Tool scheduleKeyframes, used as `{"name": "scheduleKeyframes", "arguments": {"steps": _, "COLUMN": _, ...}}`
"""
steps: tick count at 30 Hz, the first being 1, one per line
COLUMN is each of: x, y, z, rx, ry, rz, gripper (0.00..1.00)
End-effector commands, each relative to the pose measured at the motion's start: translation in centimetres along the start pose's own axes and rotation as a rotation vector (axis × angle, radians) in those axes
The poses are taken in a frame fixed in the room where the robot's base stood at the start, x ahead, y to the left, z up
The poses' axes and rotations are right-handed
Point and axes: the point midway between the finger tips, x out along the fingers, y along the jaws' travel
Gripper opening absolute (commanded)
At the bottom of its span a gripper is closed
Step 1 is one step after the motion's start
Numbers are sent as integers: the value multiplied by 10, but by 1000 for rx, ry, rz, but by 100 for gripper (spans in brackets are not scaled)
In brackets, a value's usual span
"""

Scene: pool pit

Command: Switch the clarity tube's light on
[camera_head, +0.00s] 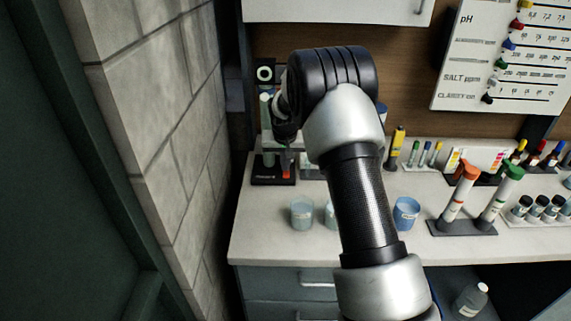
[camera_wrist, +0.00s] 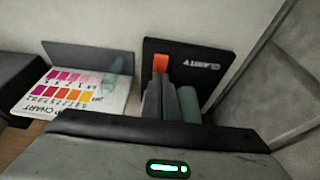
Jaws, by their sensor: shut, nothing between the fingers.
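The clarity tube (camera_head: 266,112) stands upright at the back left of the counter, pale green and partly hidden by my arm. Its black base (camera_head: 262,180) carries a red-orange switch (camera_head: 286,172). In the wrist view the base (camera_wrist: 205,65) reads "CLARITY", with the orange switch (camera_wrist: 160,63) near its left edge and part of the greenish tube (camera_wrist: 188,104) at right. My gripper (camera_wrist: 159,88) is shut and empty, its fingertips just by the switch; I cannot tell whether they touch it. I cannot tell whether the light is lit.
A colour chart card (camera_wrist: 80,95) lies left of the base in the wrist view. Cups (camera_head: 302,212) stand on the counter in front. A rack with capped tubes (camera_head: 465,226) is at right. A block wall (camera_head: 165,120) is close on the left.

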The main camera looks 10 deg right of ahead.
Motion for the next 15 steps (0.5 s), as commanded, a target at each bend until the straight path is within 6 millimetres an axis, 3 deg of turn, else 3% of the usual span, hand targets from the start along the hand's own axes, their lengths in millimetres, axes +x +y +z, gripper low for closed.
{"name": "scheduleKeyframes", "arguments": {"steps": 7, "x": 0, "y": 0, "z": 16, "rx": -2, "ry": -16, "rz": 3, "gripper": 0}}
{"name": "scheduleKeyframes", "arguments": {"steps": 15, "x": -2, "y": 0, "z": 21, "rx": -2, "ry": -18, "rz": 3, "gripper": 0}}
